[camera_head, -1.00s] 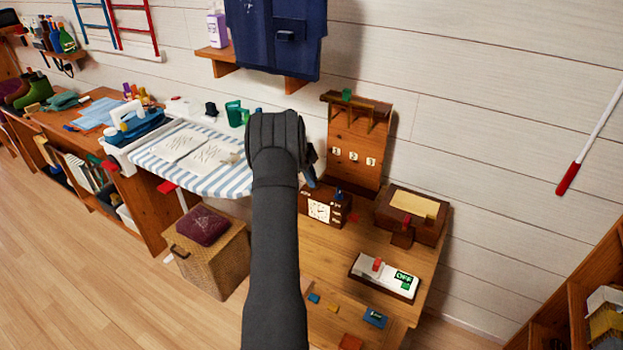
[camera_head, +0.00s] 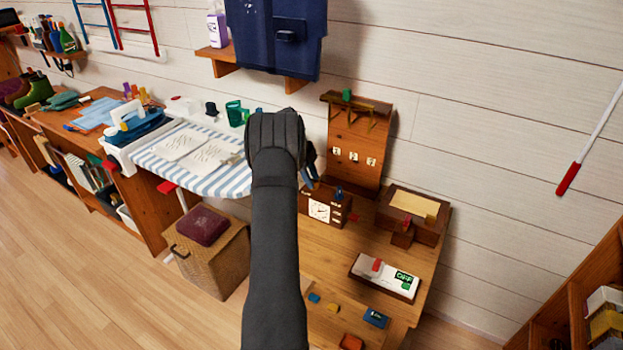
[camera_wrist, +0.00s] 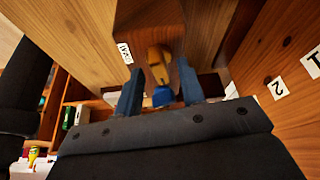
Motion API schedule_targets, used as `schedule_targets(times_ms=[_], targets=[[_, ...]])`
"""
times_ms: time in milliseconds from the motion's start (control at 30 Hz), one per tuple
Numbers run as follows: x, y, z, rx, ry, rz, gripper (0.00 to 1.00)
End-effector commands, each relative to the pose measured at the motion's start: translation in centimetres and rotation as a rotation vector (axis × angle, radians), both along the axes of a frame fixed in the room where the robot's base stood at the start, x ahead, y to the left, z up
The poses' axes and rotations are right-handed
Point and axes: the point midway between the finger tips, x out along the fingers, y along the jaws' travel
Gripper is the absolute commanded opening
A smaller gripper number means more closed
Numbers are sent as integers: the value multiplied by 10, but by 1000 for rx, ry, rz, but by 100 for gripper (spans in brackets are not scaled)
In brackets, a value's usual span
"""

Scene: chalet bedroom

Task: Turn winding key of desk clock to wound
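The desk clock (camera_head: 320,210) is a dark brown box with a white square dial, standing on the wooden desk. A small blue part (camera_head: 338,194) shows on its top and a red part at its right side. My gripper (camera_head: 309,182) is just above and left of the clock, partly hidden by my arm. In the wrist view, my two blue-grey fingers (camera_wrist: 160,82) are apart. Between them show an orange-yellow piece (camera_wrist: 158,62) and a blue knob (camera_wrist: 163,97), in front of a brown block with a white label. I cannot tell which part is the winding key, nor whether the fingers touch it.
Behind the clock stands a wooden board (camera_head: 352,150) with numbered labels. To its right are a brown box (camera_head: 425,228) and a white switch unit (camera_head: 384,278) reading OFF. Small coloured blocks lie at the desk's front. A striped ironing board (camera_head: 222,183) is left.

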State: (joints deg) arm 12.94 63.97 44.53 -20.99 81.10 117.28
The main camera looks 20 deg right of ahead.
Motion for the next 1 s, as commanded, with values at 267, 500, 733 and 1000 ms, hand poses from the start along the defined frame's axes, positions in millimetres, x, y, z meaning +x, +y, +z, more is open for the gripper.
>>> schedule_targets(times_ms=[267, 500, 733, 1000], targets=[[11, 15, 43, 0, -3, 2, 36], [15, 22, 62, 1, 0, 1, 36], [15, 22, 63, 0, 0, 1, 36], [12, 18, 51, 1, 1, 1, 36]])
